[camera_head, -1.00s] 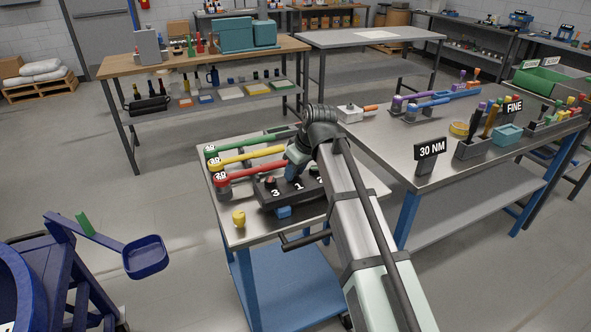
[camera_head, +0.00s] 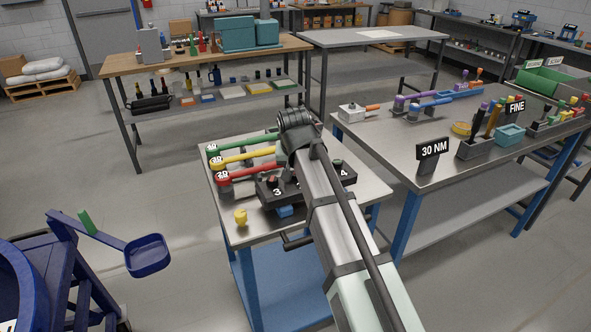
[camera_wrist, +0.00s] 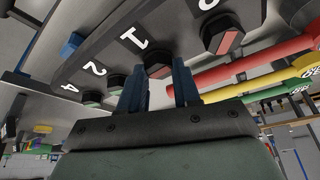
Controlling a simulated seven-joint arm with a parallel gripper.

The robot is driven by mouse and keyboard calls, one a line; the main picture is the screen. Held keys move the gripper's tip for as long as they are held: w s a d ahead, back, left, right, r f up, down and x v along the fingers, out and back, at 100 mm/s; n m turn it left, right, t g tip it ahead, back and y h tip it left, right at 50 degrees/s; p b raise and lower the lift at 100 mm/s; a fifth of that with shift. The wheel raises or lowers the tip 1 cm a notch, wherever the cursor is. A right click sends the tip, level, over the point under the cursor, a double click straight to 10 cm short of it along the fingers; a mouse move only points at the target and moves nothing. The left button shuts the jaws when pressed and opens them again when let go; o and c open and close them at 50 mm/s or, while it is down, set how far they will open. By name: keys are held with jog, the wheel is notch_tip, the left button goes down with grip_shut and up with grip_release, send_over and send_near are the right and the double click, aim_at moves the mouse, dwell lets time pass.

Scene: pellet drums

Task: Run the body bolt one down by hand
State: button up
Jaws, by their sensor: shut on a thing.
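The black valve body (camera_head: 268,199) lies on the small metal cart, with white numbers along it. In the head view the 3 and 4 show, and my arm hides the middle. In the wrist view the body (camera_wrist: 108,50) shows numbers 4, 2, 1 and part of the 3, with a dark bolt head by each. My gripper (camera_wrist: 159,78) has its two blue fingers on either side of the bolt by number 1, bolt one (camera_wrist: 157,68). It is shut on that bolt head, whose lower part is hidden. In the head view the fingers are hidden.
Green, yellow and red torque wrenches (camera_head: 245,174) lie close beside the body on the cart (camera_head: 352,208). A yellow piece (camera_head: 240,217) stands near the cart's front left. The bench with the 30 NM sign (camera_head: 433,149) is to the right. A blue drum frame (camera_head: 75,250) stands at left.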

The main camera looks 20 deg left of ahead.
jog(key=shift+a+r+m, duration=0.1)
jog(key=shift+m, duration=0.4)
jog(key=o, duration=1.1)
jog(key=shift+c, duration=0.2)
jog(key=v, duration=1.3)
jog(key=shift+s+r, duration=0.3)
jog(key=shift+r, duration=0.05)
jog(key=shift+a, duration=0.15)
